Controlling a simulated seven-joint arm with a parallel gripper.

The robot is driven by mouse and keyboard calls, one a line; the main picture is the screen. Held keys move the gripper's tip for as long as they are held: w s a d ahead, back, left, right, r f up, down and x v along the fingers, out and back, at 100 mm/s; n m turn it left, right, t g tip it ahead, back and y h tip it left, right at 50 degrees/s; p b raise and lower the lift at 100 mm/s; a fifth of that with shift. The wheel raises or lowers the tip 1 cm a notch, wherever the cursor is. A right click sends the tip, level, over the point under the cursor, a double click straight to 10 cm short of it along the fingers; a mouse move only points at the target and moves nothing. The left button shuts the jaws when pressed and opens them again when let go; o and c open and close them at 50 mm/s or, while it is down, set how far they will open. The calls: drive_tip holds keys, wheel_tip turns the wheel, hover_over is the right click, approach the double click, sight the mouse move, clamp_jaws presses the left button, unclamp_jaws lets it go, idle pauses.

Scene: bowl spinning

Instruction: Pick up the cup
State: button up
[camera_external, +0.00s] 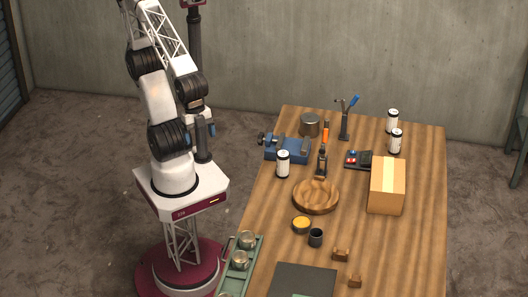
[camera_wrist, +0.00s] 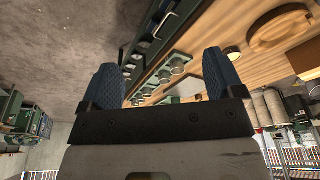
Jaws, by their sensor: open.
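A small dark cup (camera_external: 316,237) stands upright on the wooden table, just right of and in front of a small bowl with yellow contents (camera_external: 301,225). I cannot clearly make out the cup in the wrist view. My gripper (camera_wrist: 163,80) shows in the wrist view with its two blue fingers wide apart and nothing between them close by. It is well away from the cup, with the table seen at a distance past the fingers. In the external view my arm rises at the left and my gripper is not visible.
A wooden bowl (camera_external: 316,208) is behind the cup, and a cardboard box (camera_external: 386,186) stands to the right. A green tray with metal pots (camera_external: 240,260) is at the left edge. A dark mat (camera_external: 303,279) and small wooden blocks (camera_external: 341,255) lie in front.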

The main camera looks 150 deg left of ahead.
drive_tip(key=w+m, duration=0.5)
drive_tip(key=w, duration=0.3)
drive_tip(key=m+g, duration=0.2)
drive_tip(key=m, duration=1.6)
hover_over(248, 240)
drive_tip(key=w, duration=0.1)
wheel_tip(248, 240, down, 13)
drive_tip(key=shift+w+d+f, duration=0.15)
drive_tip(key=shift+w+d, duration=0.2)
drive_tip(key=shift+d, duration=0.05)
drive_tip(key=shift+f, duration=1.3)
drive_tip(key=shift+w+d+f, duration=0.1)
drive_tip(key=shift+f, duration=1.2)
drive_tip(key=shift+w+d+f, duration=0.1)
drive_tip(key=shift+f, duration=1.2)
